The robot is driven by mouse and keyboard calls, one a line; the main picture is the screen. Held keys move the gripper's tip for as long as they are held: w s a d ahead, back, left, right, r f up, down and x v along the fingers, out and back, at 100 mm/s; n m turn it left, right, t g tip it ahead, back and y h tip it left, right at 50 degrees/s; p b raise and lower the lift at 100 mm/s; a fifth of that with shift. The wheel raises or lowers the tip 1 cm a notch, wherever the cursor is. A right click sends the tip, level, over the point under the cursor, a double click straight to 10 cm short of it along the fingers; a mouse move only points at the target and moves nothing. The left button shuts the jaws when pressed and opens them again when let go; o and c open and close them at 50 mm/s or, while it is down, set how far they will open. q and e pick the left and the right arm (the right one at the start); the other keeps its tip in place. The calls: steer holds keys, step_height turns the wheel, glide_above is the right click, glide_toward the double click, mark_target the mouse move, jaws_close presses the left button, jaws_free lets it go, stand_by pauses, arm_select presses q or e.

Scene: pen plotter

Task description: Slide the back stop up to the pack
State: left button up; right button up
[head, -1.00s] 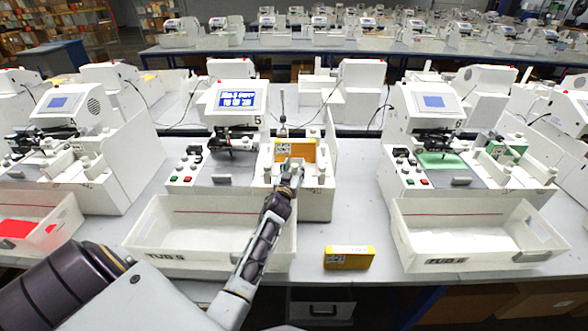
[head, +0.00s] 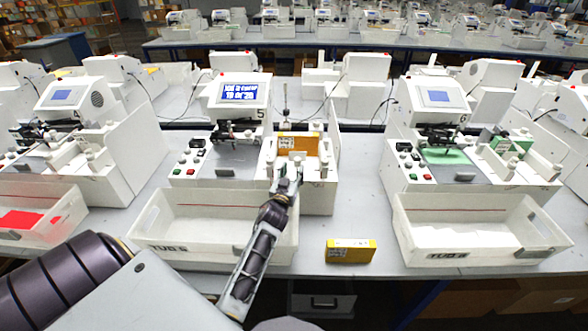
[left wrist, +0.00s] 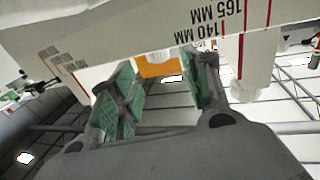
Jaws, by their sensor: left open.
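An orange pack (head: 298,142) stands in the white feed channel of machine 5, behind the white back stop (head: 297,158). I cannot tell whether the stop touches the pack. My left gripper (head: 284,177) is at the near end of the channel, just in front of the stop. In the left wrist view its green-padded fingers (left wrist: 160,92) are apart with nothing clearly held between them. A strip of the orange pack (left wrist: 157,66) shows beyond the fingertips. The stop's lower part is partly hidden by the gripper. My right gripper is out of view.
A white tub (head: 215,247) stands in front of machine 5, under my left arm. A yellow pack (head: 351,251) lies on the table to its right. Machine 6 (head: 450,150) and its tub (head: 478,248) stand further right. Bare table shows between the machines.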

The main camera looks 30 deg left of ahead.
arm_select(q)
steer(key=shift+v, duration=2.7)
steer(key=shift+c, duration=0.5)
